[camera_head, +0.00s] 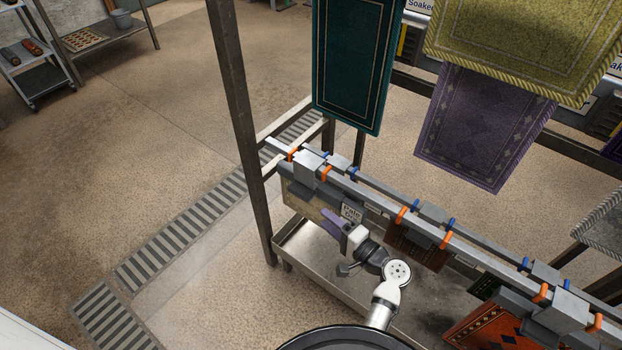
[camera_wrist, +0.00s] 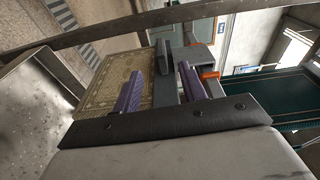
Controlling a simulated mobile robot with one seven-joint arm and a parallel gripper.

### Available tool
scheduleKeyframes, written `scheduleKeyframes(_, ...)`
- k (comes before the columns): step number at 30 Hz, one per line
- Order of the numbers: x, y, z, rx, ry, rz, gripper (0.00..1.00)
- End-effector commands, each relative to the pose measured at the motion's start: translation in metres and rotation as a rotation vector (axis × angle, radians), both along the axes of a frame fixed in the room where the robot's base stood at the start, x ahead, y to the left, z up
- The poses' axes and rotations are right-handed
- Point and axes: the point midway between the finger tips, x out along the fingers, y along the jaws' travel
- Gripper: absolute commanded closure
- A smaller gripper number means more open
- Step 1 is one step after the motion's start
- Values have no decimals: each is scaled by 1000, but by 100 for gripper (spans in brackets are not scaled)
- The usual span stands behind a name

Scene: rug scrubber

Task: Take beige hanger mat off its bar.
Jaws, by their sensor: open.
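The beige hanger mat (camera_head: 299,196) hangs from the left end of the bar (camera_head: 375,197), under a grey clamp block (camera_head: 308,167) with orange clips. In the wrist view the patterned beige mat (camera_wrist: 112,78) fills the left middle, with a dark grey hanger part (camera_wrist: 163,60) at its upper edge. My gripper (camera_head: 334,222) is in front of the mat, its purple fingers pointing at it. In the wrist view my gripper (camera_wrist: 160,84) is open, with fingers apart on either side of the hanger part's line. I cannot tell whether they touch anything.
A metal trough (camera_head: 283,246) lies below the bar, and a dark post (camera_head: 240,100) stands left of it. A brown mat (camera_head: 415,250) and an orange-red mat (camera_head: 490,325) hang farther right. Teal (camera_head: 350,65) and purple (camera_head: 480,125) rugs hang behind. Open floor lies left.

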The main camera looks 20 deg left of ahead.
Motion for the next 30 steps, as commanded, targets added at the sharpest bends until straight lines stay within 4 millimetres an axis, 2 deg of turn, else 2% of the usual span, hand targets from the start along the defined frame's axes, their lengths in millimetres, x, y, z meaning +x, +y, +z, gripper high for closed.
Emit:
scheduleKeyframes(2,-6,-9,-2,28,25,-13,58)
scheduleKeyframes(5,-3,-3,-4,39,32,-15,58)
scheduleKeyframes(15,29,53,-3,36,30,-13,58)
scheduleKeyframes(23,38,70,-2,35,30,-13,58)
scheduleKeyframes(30,55,102,0,35,28,-13,58)
